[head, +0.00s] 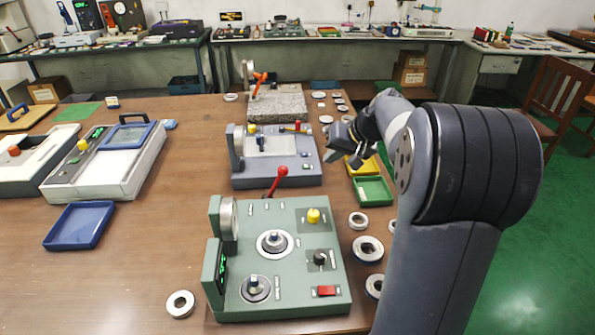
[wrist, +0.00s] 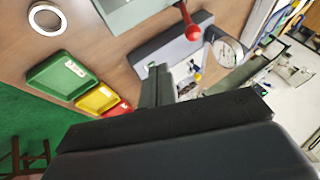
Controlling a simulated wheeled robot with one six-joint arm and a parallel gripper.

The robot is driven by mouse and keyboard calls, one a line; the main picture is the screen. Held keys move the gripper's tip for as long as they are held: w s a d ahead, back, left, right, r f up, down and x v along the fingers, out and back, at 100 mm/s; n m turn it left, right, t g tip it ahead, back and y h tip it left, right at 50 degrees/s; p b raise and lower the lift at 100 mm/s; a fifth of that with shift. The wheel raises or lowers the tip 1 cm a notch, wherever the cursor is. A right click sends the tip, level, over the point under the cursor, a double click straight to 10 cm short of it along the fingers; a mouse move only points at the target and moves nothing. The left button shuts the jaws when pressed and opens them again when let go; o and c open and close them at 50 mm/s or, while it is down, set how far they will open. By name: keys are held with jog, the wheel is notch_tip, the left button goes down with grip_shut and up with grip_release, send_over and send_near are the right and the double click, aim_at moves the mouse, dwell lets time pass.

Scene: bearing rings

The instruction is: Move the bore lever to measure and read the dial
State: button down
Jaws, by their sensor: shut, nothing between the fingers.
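A green gauge bench (head: 300,268) stands at the front, with a red-ball lever (head: 280,172) at its back edge and a round dial housing (head: 229,218) on its left. A blue-grey gauge bench (head: 275,172) stands behind it, with a small red lever (head: 297,127) and a round dial housing (head: 239,140). No label tells me which lever is the bore lever. The red-ball lever also shows in the wrist view (wrist: 188,24). My gripper (head: 333,154) is shut and empty, above the right edge of the blue-grey bench, apart from both levers. No dial reading is legible.
A green tray (head: 373,191) and a yellow tray (head: 360,167) lie right of the benches. Bearing rings (head: 368,248) lie along the right table edge. A granite stand (head: 277,105) is behind.

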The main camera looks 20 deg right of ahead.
jog(key=shift+w+r, duration=0.1)
dwell(0.3)
jog(key=w+a+f+p, duration=0.2)
jog(key=w+a+f, duration=0.4)
jog(key=a+f, duration=0.1)
jog(key=shift+w+f, duration=0.2)
jog(key=shift+f, duration=0.1)
jog(key=shift+a+r, duration=0.15)
